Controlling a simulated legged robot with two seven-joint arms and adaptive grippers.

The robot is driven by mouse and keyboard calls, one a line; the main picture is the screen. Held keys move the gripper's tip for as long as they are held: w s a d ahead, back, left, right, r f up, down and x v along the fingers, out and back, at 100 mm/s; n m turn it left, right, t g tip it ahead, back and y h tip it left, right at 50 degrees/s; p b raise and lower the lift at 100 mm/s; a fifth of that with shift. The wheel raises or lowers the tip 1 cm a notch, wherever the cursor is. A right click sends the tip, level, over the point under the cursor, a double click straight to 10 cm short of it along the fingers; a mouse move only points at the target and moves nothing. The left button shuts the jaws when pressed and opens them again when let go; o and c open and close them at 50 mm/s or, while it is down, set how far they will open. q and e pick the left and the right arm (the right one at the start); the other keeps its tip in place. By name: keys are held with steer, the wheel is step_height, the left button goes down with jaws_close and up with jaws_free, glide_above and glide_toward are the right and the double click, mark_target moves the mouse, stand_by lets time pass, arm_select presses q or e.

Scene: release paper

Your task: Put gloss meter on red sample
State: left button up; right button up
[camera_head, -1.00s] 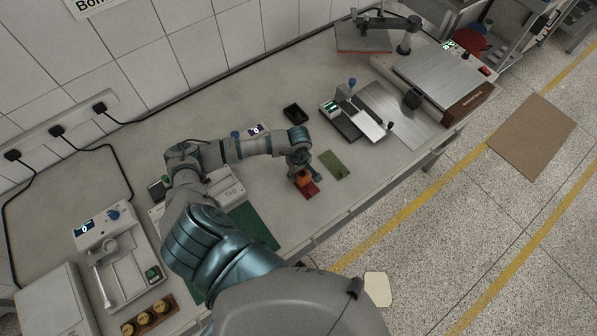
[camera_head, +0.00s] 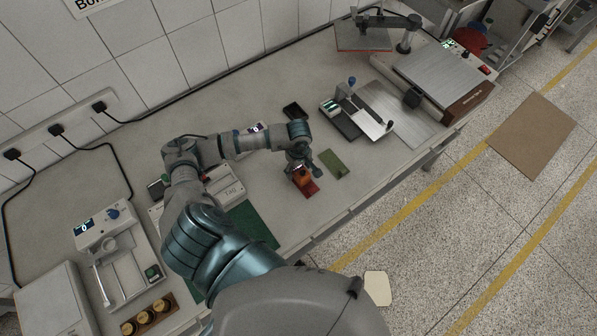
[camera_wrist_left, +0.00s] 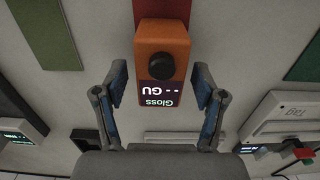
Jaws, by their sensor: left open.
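The gloss meter (camera_wrist_left: 161,48) is a small orange box with a black knob and a dark "Gloss GU" display. It stands on the red sample (camera_wrist_left: 160,8), a flat strip that shows beyond it in the left wrist view. In the head view the gloss meter (camera_head: 302,178) covers part of the red sample (camera_head: 312,189). My left gripper (camera_wrist_left: 160,85) is open, with one finger on each side of the meter's display end and a gap to both sides. In the head view my left gripper (camera_head: 300,163) is above the meter, and its fingers are partly hidden. My right gripper is out of view.
A green sample (camera_head: 334,164) lies right of the meter. A black tray (camera_head: 294,111) lies behind it. A dark green mat (camera_head: 252,225) and a white "Tag" device (camera_head: 228,186) are to the left. The table's front edge is close; bare tabletop surrounds the samples.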

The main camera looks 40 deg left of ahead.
mark_target(299, 168)
arm_select(q)
step_height(299, 168, up, 9)
steer(key=shift+r+b, duration=0.2)
steer(key=shift+b, duration=0.2)
stand_by(0.4)
